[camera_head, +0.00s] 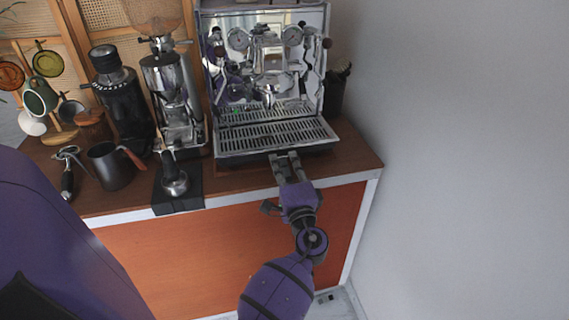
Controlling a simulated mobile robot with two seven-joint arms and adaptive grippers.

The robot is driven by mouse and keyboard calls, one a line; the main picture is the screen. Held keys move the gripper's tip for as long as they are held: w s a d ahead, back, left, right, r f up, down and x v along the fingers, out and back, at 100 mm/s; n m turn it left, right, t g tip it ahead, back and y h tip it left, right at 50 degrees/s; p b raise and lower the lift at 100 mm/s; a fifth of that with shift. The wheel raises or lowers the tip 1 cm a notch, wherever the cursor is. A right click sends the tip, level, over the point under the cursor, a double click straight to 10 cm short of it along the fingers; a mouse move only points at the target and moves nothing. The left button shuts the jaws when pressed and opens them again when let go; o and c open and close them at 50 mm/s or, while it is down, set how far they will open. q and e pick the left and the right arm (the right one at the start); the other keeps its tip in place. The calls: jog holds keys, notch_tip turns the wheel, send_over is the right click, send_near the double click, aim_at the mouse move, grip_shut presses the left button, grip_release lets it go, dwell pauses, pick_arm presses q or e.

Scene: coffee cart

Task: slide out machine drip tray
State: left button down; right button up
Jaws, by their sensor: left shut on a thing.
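The espresso machine (265,62) is chrome and stands at the back right of the wooden counter. Its drip tray (232,150) is a wide, flat metal tray with a slotted grate, and it juts forward at the machine's base toward the counter's front edge. My left gripper (286,161) is shut on the middle of the tray's front edge. Its fingertips are partly hidden against the tray's edge. My right gripper is not in view.
A tamper (174,182) on a black mat (178,204), a dark pitcher (109,168) and a portafilter (68,177) lie left of the tray. Grinders (121,100) stand behind them. A white wall (450,130) bounds the right side.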

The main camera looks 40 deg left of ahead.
pick_arm(q)
jog(key=r+b+v, duration=0.1)
jog(key=v, duration=0.7)
jog(key=shift+s+d+b, duration=0.25)
jog(key=shift+s+b, duration=0.05)
jog(key=shift+s, duration=0.05)
jog(key=c, duration=2)
grip_release()
jog(key=shift+r, duration=0.1)
jog(key=v, duration=1.2)
